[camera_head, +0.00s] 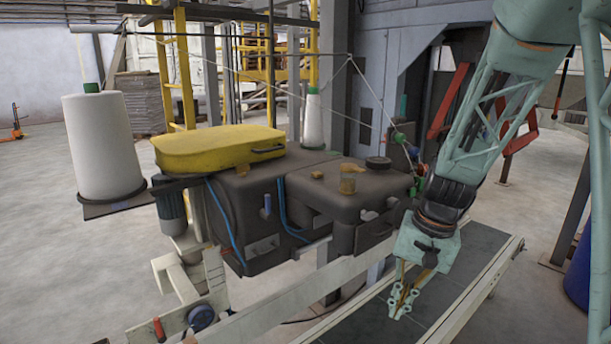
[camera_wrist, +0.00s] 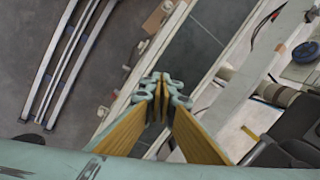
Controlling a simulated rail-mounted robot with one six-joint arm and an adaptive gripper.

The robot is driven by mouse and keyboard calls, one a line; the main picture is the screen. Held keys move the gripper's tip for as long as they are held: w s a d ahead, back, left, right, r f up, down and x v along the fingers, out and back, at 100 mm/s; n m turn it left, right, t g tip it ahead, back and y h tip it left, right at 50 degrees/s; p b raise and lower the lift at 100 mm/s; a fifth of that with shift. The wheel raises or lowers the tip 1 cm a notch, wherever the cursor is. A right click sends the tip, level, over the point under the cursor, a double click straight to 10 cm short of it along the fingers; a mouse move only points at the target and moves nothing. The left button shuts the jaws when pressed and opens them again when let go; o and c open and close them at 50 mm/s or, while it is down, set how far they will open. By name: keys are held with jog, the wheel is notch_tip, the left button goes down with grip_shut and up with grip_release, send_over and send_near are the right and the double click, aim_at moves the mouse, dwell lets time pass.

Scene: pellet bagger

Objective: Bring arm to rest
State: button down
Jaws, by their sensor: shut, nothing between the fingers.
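My gripper (camera_head: 402,302) hangs down at the end of my pale green arm, at the lower right in the head view. It is over the conveyor (camera_head: 473,246), in front of the dark sewing machine head (camera_head: 342,212). Its fingers are shut with nothing between them. A gap shows between the gripper and the machine head in the head view.
A yellow cover (camera_head: 215,147) lies on the machine. A large white thread cone (camera_head: 101,148) stands at left and a smaller cone (camera_head: 313,122) behind. Taut threads run to the machine. A blue barrel (camera_head: 580,275) is at right. Open floor (camera_head: 40,220) lies at left.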

jog(key=s+a+r+n+t, duration=0.2)
jog(key=s+r+n, duration=0.1)
jog(key=s+r, duration=1.25)
jog(key=s+r+n+h, duration=0.1)
jog(key=s+r, duration=0.3)
jog(key=s, duration=0.4)
jog(key=s+r+t+h, duration=0.1)
jog(key=s+r, duration=0.3)
jog(key=s, duration=0.5)
jog(key=shift+d+n+t, duration=0.3)
jog(key=shift+d+n, duration=0.05)
jog(key=shift+n, duration=0.05)
jog(key=shift+w, duration=0.1)
